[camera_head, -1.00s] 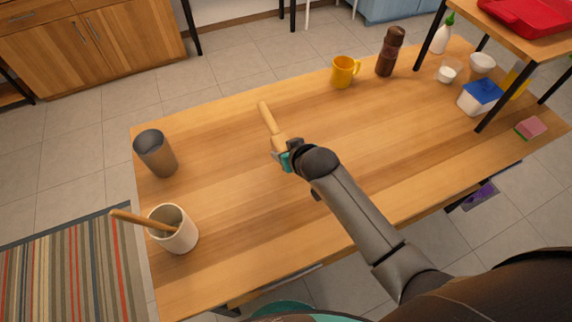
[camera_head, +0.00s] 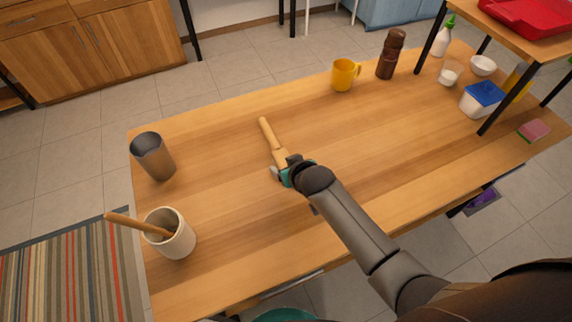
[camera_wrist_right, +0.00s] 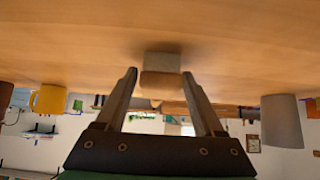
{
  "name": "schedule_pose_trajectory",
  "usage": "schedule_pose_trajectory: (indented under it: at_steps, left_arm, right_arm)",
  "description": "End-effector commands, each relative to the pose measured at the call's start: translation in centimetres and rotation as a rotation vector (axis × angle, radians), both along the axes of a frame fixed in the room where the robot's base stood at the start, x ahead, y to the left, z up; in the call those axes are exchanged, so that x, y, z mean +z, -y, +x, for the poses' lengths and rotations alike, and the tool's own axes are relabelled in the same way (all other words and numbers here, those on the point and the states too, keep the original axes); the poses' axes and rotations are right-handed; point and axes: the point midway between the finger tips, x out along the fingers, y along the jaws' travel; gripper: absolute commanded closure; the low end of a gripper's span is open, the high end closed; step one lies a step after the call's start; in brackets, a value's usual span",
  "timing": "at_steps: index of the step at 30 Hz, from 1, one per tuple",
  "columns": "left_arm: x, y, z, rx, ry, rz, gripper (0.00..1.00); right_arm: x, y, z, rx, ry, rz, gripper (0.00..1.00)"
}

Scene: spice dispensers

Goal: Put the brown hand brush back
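The brown hand brush (camera_head: 271,138) is on the tabletop near its middle, with its handle pointing to the far side. In the right wrist view its wooden end (camera_wrist_right: 160,85) shows between the fingers, with the grey bristle part against the table. My right gripper (camera_head: 285,166) is at the brush's near end, low over the table. In the right wrist view my right gripper (camera_wrist_right: 160,76) has a finger on each side of the brush, with narrow gaps, so it looks open around it. My left gripper is not in view.
A grey cup (camera_head: 153,158) and a cream pot (camera_head: 171,240) holding a wooden-handled tool stand at the left. A yellow mug (camera_head: 343,75) and a brown pepper mill (camera_head: 390,55) stand at the back. A blue-lidded box (camera_head: 481,99) and sponge (camera_head: 534,130) are right.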

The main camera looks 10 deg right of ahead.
Motion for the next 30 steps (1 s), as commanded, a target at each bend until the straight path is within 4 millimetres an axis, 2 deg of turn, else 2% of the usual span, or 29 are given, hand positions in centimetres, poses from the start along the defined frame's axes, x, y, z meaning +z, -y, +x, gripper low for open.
schedule_pose_trajectory:
  at_steps: [1, 3, 4, 14, 20, 30]
  left_arm:
    - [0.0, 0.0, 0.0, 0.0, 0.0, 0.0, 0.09]
    - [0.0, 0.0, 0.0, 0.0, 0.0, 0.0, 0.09]
    - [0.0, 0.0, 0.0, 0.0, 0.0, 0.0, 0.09]
    - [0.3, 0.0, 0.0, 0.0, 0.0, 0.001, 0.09]
    - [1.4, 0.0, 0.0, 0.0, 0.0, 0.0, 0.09]
    - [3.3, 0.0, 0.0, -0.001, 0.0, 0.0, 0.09]
  right_arm:
    - [0.0, 0.0, 0.0, 0.0, 0.0, 0.0, 0.23]
    - [0.0, 0.0, 0.0, 0.0, 0.0, 0.0, 0.15]
    - [0.0, 0.0, 0.0, 0.0, 0.0, 0.0, 0.14]
    - [0.5, 0.0, -0.1, 0.0, 0.0, 0.0, 0.14]
    - [2.3, 0.4, -1.7, -0.001, 0.001, 0.001, 0.14]
    - [6.3, 1.1, -5.7, 0.0, 0.0, 0.0, 0.14]
